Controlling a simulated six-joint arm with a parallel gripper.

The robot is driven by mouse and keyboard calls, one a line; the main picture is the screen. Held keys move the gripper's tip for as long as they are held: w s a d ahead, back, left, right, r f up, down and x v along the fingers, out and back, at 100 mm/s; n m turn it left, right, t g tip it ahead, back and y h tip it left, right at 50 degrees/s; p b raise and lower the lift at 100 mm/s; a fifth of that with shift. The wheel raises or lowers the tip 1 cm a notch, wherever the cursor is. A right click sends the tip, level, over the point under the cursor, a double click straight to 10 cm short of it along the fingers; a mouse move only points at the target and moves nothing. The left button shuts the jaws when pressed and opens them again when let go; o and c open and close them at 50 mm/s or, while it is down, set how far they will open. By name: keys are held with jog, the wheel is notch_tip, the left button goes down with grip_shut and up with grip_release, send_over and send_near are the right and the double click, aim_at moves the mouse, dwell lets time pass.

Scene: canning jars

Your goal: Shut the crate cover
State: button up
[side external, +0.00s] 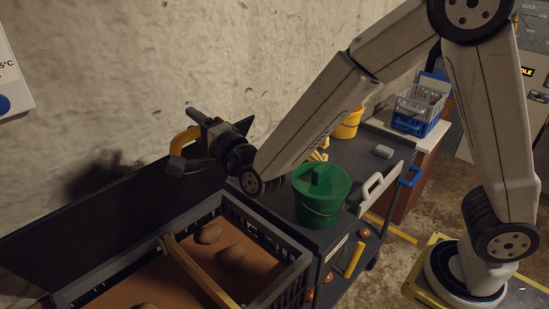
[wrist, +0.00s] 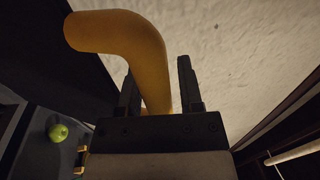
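A dark grey slatted crate (side external: 288,272) stands open at the lower left of the side view, with brown lumps inside. A dark flat panel (side external: 120,222), which looks like its cover, stands raised behind it along the wall. A bent yellow handle (side external: 184,140) sticks up by the panel; its join is hidden. The handle fills the upper left of the wrist view (wrist: 120,32). My gripper (side external: 184,139) is at the handle. Its two black fingers (wrist: 158,85) are spread on either side of the handle, with a gap showing at the right finger.
A wooden bar (side external: 200,270) crosses the crate. A green lidded bucket (side external: 322,200) stands right of the crate, with a yellow bucket (side external: 347,124) farther back. The wall (side external: 110,60) is close behind the panel. A green round object (wrist: 58,132) lies at left in the wrist view.

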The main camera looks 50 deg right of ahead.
jog(key=s+f, duration=0.1)
jog(key=s, duration=0.6)
jog(key=shift+s+f, duration=0.15)
jog(key=shift+s, duration=0.2)
dwell(0.5)
jog(key=d+f+n+g+y, duration=0.1)
jog(key=d+f+n+g, duration=0.65)
jog(key=f+n, duration=0.2)
jog(key=s+d+f+n+g, duration=0.3)
jog(key=s+d+n+g, duration=0.1)
jog(key=s+g, duration=0.1)
jog(key=s+d+f+n+g+h, duration=0.1)
jog(key=s+d+n+g, duration=0.3)
jog(key=s, duration=0.4)
jog(key=shift+s+d+f+g, duration=0.25)
jog(key=shift+d+f+g, duration=0.3)
jog(key=shift+f, duration=0.35)
jog(key=shift+n, duration=0.25)
jog(key=shift+c, duration=0.2)
